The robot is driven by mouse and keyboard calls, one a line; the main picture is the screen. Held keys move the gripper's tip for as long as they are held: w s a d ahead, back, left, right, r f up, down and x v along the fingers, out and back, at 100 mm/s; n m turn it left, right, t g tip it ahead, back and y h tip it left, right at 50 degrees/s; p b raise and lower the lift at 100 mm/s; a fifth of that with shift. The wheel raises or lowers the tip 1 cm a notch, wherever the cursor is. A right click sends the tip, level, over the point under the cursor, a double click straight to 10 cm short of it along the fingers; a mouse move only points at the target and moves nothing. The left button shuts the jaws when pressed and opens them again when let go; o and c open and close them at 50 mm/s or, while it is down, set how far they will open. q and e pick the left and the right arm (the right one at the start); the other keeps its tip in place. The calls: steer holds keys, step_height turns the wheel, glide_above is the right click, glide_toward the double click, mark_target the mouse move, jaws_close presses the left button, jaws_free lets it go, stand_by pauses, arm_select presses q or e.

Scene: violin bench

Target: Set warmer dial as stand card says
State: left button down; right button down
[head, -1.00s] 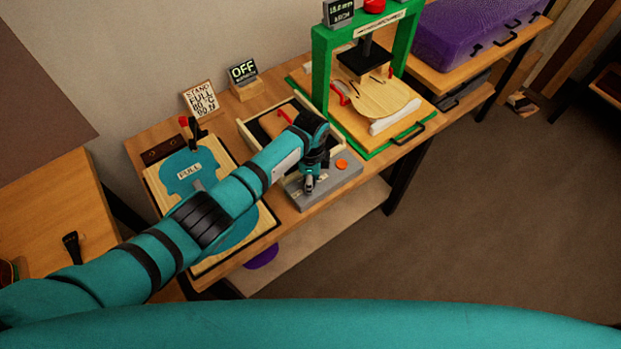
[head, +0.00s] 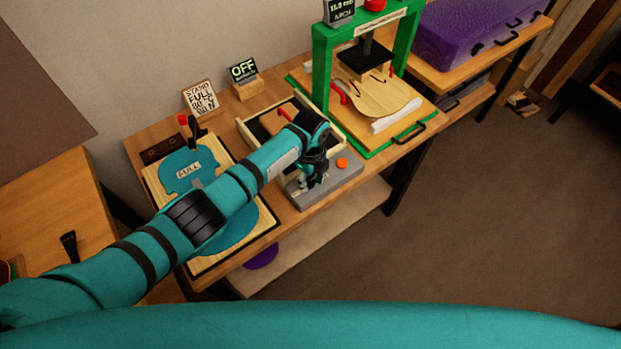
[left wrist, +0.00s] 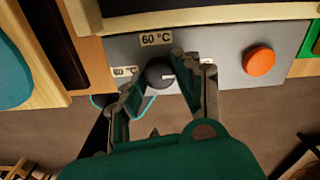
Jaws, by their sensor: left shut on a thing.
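The stand card (head: 200,100) leans at the back left of the bench; it reads STAND, FULL, then a temperature and a force in small blurred digits, perhaps 80 °C and 80 N. The black warmer dial (left wrist: 158,75) sits on the grey panel (left wrist: 212,52); its white mark points right. A 60 °C label (left wrist: 156,39) is above it; the left label (left wrist: 125,71) is partly hidden and the right one mostly covered by a finger. My left gripper (left wrist: 162,82) is shut on the dial, fingers either side; it also shows in the head view (head: 308,183). My right gripper is out of view.
A display reading OFF (head: 243,71) stands behind the warmer. An orange button (left wrist: 259,61) is right of the dial. A green press (head: 322,75) holds a violin plate to the right. A teal template marked FULL (head: 185,158) lies left, partly under my arm.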

mark_target(311, 182)
arm_select(q)
steer(key=shift+w+r, duration=0.1)
stand_by(0.3)
steer(key=c, duration=0.9)
jaws_free()
steer(key=shift+c, duration=0.2)
step_height(311, 182, up, 12)
